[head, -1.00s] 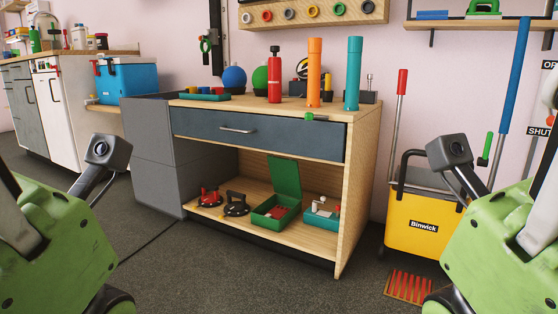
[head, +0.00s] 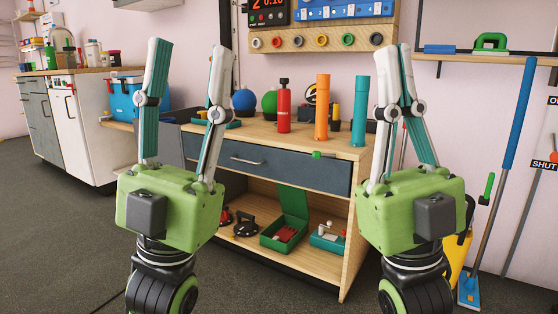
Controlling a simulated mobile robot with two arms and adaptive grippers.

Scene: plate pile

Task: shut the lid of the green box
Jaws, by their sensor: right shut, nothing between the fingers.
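The green box (head: 268,238) sits on the lower shelf of the wooden cabinet, with small red items inside. Its lid (head: 292,203) stands up, open, at the back of the box. My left gripper (head: 190,48) points up in the left half of the view, its two fingers wide apart and empty. My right gripper (head: 398,48) points up on the right, its fingers close together with nothing between them. Both grippers are raised, apart from the box, and appear nearer to me than the cabinet. The box is in clear view between them.
The cabinet's drawer (head: 270,168) is closed above the open shelf. A teal box (head: 326,240) stands just right of the green box, and a dark round handled tool (head: 246,230) left of it. Red, orange and teal cylinders stand on the worktop (head: 345,148). Grey floor lies in front.

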